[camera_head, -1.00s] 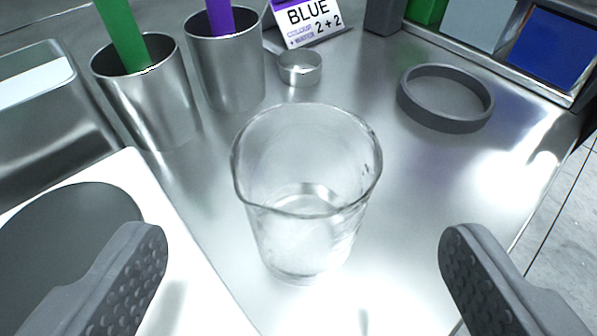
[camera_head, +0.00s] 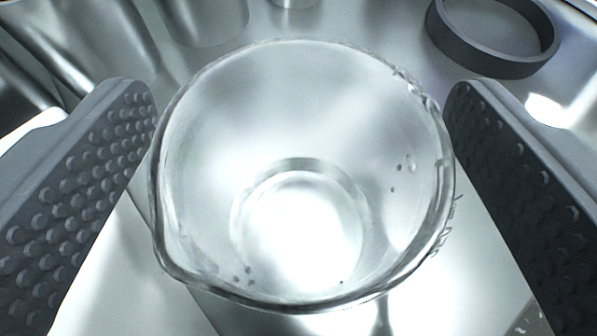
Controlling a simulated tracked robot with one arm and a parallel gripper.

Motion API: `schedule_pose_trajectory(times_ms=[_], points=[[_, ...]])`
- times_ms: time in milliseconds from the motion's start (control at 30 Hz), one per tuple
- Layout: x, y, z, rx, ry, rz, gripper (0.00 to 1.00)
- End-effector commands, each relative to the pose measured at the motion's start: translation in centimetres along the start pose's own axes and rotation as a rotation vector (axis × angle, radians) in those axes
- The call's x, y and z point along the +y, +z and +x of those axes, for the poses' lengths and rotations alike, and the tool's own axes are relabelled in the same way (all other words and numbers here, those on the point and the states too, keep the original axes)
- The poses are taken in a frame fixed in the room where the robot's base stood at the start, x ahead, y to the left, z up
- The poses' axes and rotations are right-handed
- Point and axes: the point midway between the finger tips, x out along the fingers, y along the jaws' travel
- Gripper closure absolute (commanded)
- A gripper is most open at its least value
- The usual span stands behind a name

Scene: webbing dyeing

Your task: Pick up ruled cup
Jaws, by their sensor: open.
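The ruled cup (camera_head: 300,250) is a clear glass beaker with a pour spout at its lower left and small marks on its right wall. It stands upright on the shiny metal table and looks empty. My gripper (camera_head: 302,95) is open, with one dark studded finger on the left of the cup and the other on the right. The cup's rim fills most of the space between the fingers. I cannot tell whether either finger touches the glass.
A dark grey ring (camera_head: 492,38) lies on the table at the upper right. A metal container (camera_head: 205,18) stands behind the cup at the upper left. Part of a small metal dish (camera_head: 295,3) shows at the top edge.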

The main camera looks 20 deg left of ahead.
Motion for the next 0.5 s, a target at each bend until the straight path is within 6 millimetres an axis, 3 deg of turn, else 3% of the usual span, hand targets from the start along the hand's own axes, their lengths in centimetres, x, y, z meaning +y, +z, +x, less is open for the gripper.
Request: schedule_pose_trajectory(times_ms=[33,200,233,500], points=[[0.00,0.00,-0.01,0.000,0.000,0.000,0.19],[0.00,0.00,-0.01,0.000,0.000,-0.001,0.66],[0.00,0.00,-0.01,0.000,0.000,-0.001,0.71],[-0.01,-0.01,-0.01,0.000,0.000,-0.001,0.71]])
